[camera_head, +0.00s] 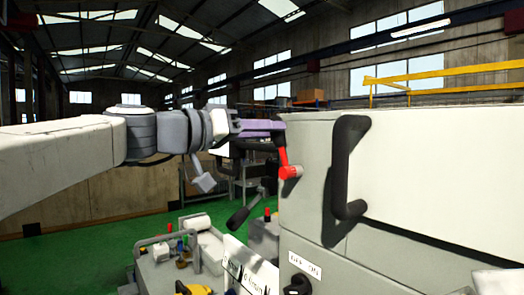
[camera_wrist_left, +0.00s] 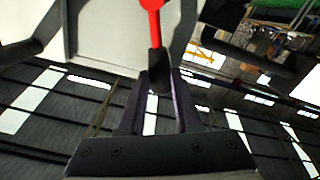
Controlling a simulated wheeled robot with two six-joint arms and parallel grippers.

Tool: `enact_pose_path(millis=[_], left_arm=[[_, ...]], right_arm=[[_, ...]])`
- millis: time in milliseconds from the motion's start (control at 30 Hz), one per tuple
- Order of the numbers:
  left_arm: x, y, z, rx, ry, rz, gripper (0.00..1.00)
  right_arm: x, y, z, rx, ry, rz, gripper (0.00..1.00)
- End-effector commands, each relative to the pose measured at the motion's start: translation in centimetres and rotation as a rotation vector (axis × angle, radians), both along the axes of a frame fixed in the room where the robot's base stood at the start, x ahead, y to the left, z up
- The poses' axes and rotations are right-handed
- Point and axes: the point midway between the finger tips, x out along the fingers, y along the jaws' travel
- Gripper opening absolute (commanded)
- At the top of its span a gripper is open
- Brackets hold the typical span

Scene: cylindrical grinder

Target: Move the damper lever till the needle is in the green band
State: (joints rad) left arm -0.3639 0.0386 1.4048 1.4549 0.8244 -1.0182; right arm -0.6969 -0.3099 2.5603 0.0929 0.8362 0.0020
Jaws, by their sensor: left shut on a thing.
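A red lever (camera_head: 283,155), which I take for the damper lever, stands at the left edge of the pale machine housing. The red lever (camera_wrist_left: 153,6) also shows at the top of the left wrist view, with a black end (camera_wrist_left: 155,68) between the purple fingers. My left gripper (camera_head: 278,127) is shut on that black end. In the left wrist view my left gripper (camera_wrist_left: 161,80) reaches up from the lower edge. No gauge, needle or green band shows in either view. My right gripper is not in view.
The pale machine housing (camera_head: 430,170) fills the right side, with a large black handle (camera_head: 342,175) on its front. A black rotary switch (camera_head: 298,284) sits below an OFF/ON label. A grey cart (camera_head: 165,270) with tools stands lower left on the green floor (camera_head: 70,250).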

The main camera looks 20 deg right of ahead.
Motion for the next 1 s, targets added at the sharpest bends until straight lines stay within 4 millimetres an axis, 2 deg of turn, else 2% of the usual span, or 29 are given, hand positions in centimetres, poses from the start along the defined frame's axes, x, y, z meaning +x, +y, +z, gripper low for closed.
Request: enact_pose_path(millis=[33, 367, 400, 433, 467, 800, 867, 1000], left_arm=[[-0.1, -0.1, -0.4, 0.008, -0.008, -0.003, 0.0], [-0.1, -0.1, -0.1, 0.012, -0.011, -0.003, 0.0], [-0.1, -0.1, -0.1, 0.012, -0.011, -0.003, 0.44], [-0.1, -0.1, -0.1, 0.011, -0.012, -0.002, 0.56], [-0.1, -0.1, -0.1, 0.01, -0.011, -0.002, 0.63], [-0.2, 0.1, -0.1, 0.008, -0.013, 0.0, 0.63], [-0.3, 0.6, -0.2, 0.007, -0.013, 0.001, 0.63], [-1.1, 2.6, -0.5, 0.008, -0.016, 0.005, 0.63]], right_arm=[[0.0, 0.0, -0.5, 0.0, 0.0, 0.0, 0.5], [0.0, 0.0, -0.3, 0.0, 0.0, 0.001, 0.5], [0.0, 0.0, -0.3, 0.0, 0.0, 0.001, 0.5], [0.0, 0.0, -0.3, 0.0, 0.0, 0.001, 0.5], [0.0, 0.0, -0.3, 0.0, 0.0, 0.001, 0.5], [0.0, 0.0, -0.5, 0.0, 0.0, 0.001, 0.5], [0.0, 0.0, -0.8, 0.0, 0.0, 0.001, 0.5], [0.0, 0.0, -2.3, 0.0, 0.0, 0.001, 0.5]])
